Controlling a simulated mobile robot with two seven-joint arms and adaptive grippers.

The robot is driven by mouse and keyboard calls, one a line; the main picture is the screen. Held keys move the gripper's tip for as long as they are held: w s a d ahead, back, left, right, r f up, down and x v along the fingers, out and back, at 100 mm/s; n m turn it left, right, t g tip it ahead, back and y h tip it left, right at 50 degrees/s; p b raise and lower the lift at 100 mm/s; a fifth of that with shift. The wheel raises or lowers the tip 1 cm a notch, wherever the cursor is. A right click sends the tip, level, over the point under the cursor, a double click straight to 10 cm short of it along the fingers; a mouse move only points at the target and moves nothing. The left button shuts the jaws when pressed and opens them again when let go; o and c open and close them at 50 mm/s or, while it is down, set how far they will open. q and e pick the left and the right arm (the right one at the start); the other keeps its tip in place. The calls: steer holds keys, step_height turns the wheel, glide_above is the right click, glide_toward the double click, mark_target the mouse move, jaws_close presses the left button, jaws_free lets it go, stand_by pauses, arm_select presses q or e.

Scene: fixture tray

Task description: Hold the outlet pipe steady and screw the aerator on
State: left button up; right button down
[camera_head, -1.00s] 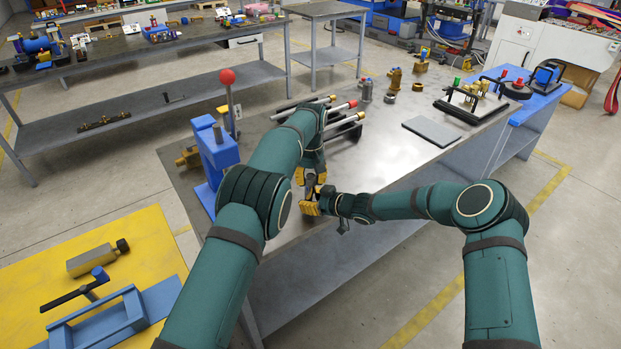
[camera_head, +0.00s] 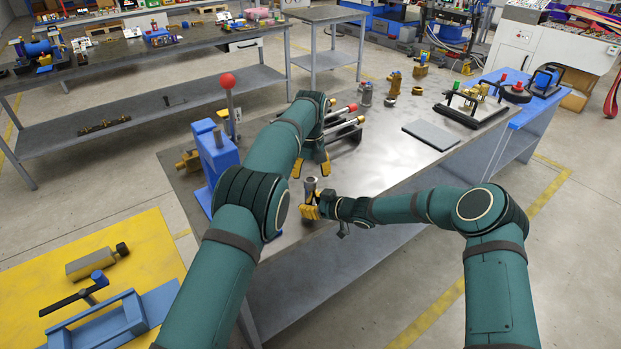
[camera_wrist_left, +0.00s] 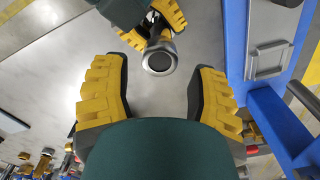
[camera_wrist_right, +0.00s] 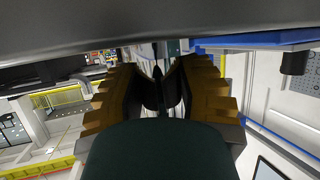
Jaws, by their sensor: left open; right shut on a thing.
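A short upright grey metal pipe (camera_head: 310,185) stands in my right gripper near the front edge of the bench. My right gripper (camera_head: 311,206) is shut around its lower part, coming in from the right. In the left wrist view the pipe end (camera_wrist_left: 159,57) shows as a bright metal ring around a dark centre. I cannot tell whether that ring is the aerator or the pipe's own rim. My left gripper (camera_head: 311,169) is open and empty, just above and behind the pipe, fingers spread. In the right wrist view the held part between the fingers is dark and unclear.
A blue press-like fixture (camera_head: 213,160) with a red-knobbed lever stands left of my left arm. A rack of rods (camera_head: 345,128) lies just behind the left gripper. A grey plate (camera_head: 431,135) and brass fittings (camera_head: 393,84) are farther right. The bench middle is clear.

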arm_select(q)
steer(key=shift+r, duration=0.2)
steer(key=o, duration=0.7)
steer(key=shift+c, duration=0.2)
arm_select(e)
steer(key=c, duration=0.6)
jaws_free()
steer(key=v, duration=1.2)
